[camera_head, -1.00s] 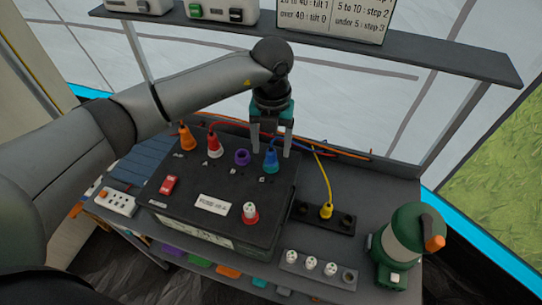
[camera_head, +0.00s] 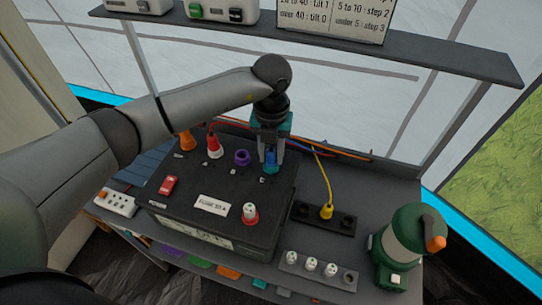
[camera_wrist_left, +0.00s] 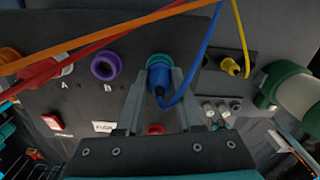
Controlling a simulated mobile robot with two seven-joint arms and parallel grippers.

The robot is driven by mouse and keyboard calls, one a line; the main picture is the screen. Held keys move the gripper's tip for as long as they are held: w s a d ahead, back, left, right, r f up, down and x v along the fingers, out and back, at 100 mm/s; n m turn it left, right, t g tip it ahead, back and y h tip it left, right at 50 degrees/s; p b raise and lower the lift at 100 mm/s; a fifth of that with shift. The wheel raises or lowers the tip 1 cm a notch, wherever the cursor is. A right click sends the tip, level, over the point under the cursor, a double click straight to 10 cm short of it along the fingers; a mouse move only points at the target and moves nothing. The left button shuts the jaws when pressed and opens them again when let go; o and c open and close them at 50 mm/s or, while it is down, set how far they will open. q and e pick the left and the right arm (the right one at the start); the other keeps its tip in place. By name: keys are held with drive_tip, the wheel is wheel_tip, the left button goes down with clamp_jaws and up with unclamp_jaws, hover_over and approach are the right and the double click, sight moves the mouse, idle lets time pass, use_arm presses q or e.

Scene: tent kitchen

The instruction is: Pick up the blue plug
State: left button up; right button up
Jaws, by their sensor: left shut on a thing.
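The blue plug (camera_head: 271,157) stands at the teal socket marked C, at the back right of the black box (camera_head: 222,228). My left gripper (camera_head: 271,160) comes down from above and is shut on it. In the left wrist view the blue plug (camera_wrist_left: 160,78) sits between the two grey fingers (camera_wrist_left: 158,98), with the teal socket ring around its far end and a blue cable running up and right. I cannot tell whether the plug is still seated in the socket. My right gripper is in neither view.
An orange plug (camera_head: 187,141), a red and white plug (camera_head: 214,146) and an empty purple socket (camera_head: 242,157) are left of it. A yellow plug (camera_head: 326,210) is in a strip to the right. A green lantern (camera_head: 399,245) stands front right. Cables cross behind.

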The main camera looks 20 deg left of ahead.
use_arm(q)
clamp_jaws()
drive_tip(key=shift+r, duration=0.15)
wheel_tip(320, 180, up, 19)
drive_tip(key=p, duration=0.2)
drive_tip(key=n+p, duration=0.4)
drive_tip(key=p, duration=0.1)
approach(271, 147)
drive_tip(key=w+a+r, duration=0.1)
drive_tip(key=a, duration=0.2)
drive_tip(key=shift+s+a+f+n+b, duration=0.1)
drive_tip(key=shift+a+f+n+b, duration=0.2)
drive_tip(key=shift+a+f, duration=0.95)
drive_tip(key=shift+s+a+f+n+b, duration=0.1)
drive_tip(key=shift+s+a+f+n, duration=0.2)
drive_tip(key=shift+f, duration=1.9)
drive_tip(key=shift+w+a+f+n+b, duration=0.15)
drive_tip(key=shift+a+f+n, duration=0.4)
drive_tip(key=shift+f, duration=1.15)
drive_tip(key=shift+s+a, duration=0.1)
